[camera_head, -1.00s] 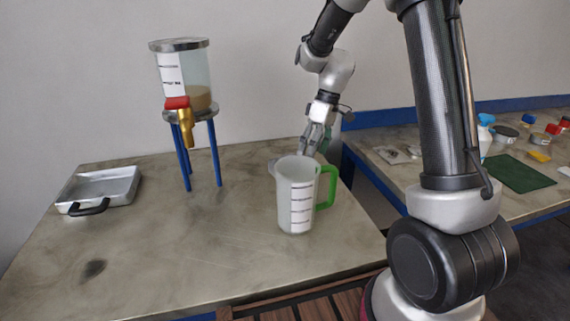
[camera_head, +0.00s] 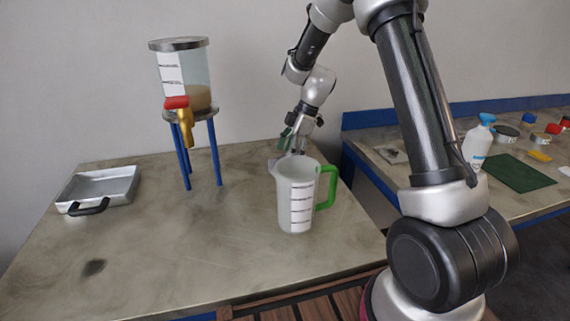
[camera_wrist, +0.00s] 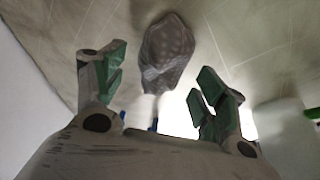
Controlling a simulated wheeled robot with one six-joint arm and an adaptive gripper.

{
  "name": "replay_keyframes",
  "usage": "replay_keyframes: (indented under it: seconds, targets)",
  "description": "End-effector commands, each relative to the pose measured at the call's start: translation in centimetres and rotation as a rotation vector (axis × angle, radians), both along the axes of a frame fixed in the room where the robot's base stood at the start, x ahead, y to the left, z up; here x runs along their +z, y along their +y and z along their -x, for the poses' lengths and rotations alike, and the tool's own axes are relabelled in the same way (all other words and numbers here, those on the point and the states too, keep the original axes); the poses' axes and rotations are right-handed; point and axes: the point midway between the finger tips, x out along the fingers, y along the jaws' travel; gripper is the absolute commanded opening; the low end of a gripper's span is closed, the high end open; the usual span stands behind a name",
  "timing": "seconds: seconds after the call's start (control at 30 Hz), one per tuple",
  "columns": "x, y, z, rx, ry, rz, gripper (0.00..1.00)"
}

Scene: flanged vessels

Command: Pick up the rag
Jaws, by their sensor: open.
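The rag (camera_wrist: 167,48) shows in the wrist view as a crumpled grey patterned piece on the table, ahead of and between my two fingers. I see no clear contact between it and the fingers. My gripper (camera_head: 291,147) is low over the back of the table, just behind the jug. In the wrist view my gripper (camera_wrist: 160,75) is open, its green-padded fingers spread apart with nothing held.
A white measuring jug (camera_head: 297,200) with a green handle stands close in front of my gripper. A dispenser (camera_head: 188,80) on a blue-legged stand is to the left. A metal pan (camera_head: 100,187) lies far left. The table's front left is clear. A second bench (camera_head: 535,205) is right.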

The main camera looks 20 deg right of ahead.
Motion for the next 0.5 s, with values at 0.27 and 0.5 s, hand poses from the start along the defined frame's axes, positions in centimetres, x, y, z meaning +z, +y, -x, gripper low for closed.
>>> replay_keyframes:
  seconds: [0.27,0.5]
  targets:
    - [-1.8,0.8,0.0,0.0,0.0,0.0,0.72]
    - [-1.8,0.8,0.0,0.0,0.0,0.0,0.41]
